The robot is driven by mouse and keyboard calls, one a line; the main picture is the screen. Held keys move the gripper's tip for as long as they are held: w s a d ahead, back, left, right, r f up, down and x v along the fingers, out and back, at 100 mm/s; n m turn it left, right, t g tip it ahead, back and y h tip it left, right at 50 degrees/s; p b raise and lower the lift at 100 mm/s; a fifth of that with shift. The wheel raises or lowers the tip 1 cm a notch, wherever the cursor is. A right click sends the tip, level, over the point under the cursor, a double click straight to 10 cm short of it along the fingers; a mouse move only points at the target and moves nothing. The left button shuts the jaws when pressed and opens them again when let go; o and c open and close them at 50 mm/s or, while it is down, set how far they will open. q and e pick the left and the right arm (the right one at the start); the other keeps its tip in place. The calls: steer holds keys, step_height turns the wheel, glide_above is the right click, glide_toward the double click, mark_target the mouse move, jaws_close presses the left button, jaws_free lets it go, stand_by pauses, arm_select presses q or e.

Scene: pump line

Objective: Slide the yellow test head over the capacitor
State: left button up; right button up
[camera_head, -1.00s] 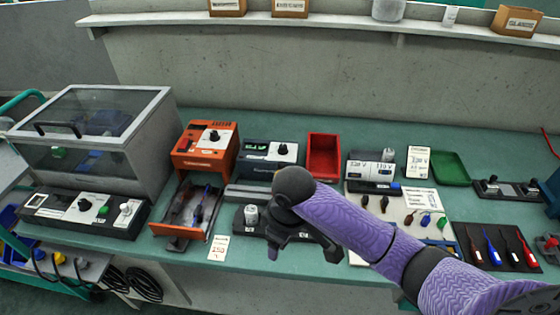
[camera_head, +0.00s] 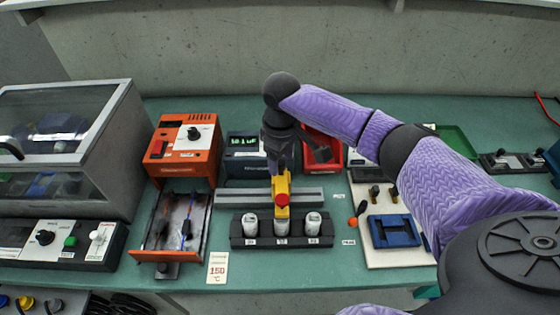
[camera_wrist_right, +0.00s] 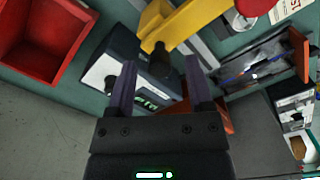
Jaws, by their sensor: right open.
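The yellow test head (camera_head: 282,186) has a red top and stands at the grey rail (camera_head: 235,197). From this angle it lines up with the middle capacitor (camera_head: 281,230), and I cannot tell whether it covers it. Left capacitor (camera_head: 250,226) and right capacitor (camera_head: 313,225) stand upright in the black block (camera_head: 300,242). My right gripper (camera_head: 281,166) is behind the head's red top. In the right wrist view my right gripper (camera_wrist_right: 158,78) is open, its fingers either side of the head's dark knob (camera_wrist_right: 160,58); contact is unclear. My left gripper is out of view.
Behind stand an orange unit (camera_head: 185,142), a dark meter (camera_head: 242,150) and a red bin (camera_head: 330,158). An open orange drawer (camera_head: 160,256) is left of the block. A white mat (camera_head: 400,252) with a blue piece (camera_head: 394,231) is right.

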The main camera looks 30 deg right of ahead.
steer(key=shift+f, duration=0.15)
jaws_close()
stand_by(1.4)
